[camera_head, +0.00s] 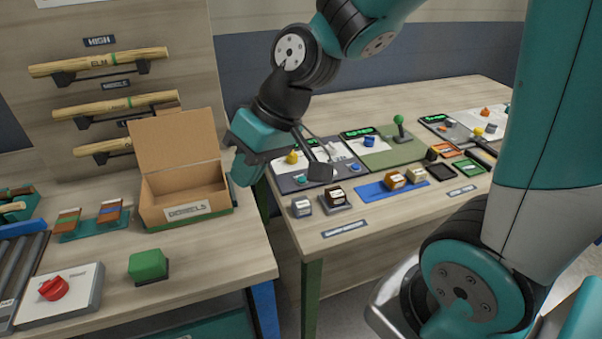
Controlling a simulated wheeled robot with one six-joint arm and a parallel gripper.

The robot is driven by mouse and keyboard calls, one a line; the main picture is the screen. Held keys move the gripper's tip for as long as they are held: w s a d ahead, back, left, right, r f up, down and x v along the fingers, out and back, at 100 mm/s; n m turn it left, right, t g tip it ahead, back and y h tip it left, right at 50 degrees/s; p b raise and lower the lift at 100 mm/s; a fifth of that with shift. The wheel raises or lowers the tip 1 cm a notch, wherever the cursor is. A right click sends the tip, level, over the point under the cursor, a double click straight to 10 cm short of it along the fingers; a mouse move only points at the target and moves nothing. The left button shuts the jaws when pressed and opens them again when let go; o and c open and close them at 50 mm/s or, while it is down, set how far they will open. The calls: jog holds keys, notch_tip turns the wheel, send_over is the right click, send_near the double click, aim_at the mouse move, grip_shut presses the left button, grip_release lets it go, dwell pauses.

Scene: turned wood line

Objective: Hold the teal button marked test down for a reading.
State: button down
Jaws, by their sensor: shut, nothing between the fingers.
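A small teal button (300,180) sits on a dark grey panel (341,180) near the front left of the right-hand table. Its marking is too small to read.
Small blocks (302,206) stand at the table's front edge. A green joystick (399,120) stands behind right. An open cardboard box (186,212) is on the left bench, across a gap.

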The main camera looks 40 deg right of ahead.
jog(key=w+d+f+m+t+p, duration=0.1)
jog(key=w+d+m+t, duration=0.1)
jog(key=w+d, duration=0.3)
jog(key=m+t+h+p, duration=0.3)
jog(key=m+t, duration=0.1)
jog(key=m, duration=0.3)
send_over(304, 177)
notch_tip(304, 177, down, 9)
jog(key=shift+s, duration=0.1)
jog(key=shift+f, duration=0.15)
notch_tip(304, 177, down, 9)
jog(key=b, duration=0.6)
jog(key=shift+a+r, duration=0.1)
jog(key=shift+r, duration=0.1)
jog(key=shift+f+b, duration=0.4)
jog(key=shift+b, duration=0.25)
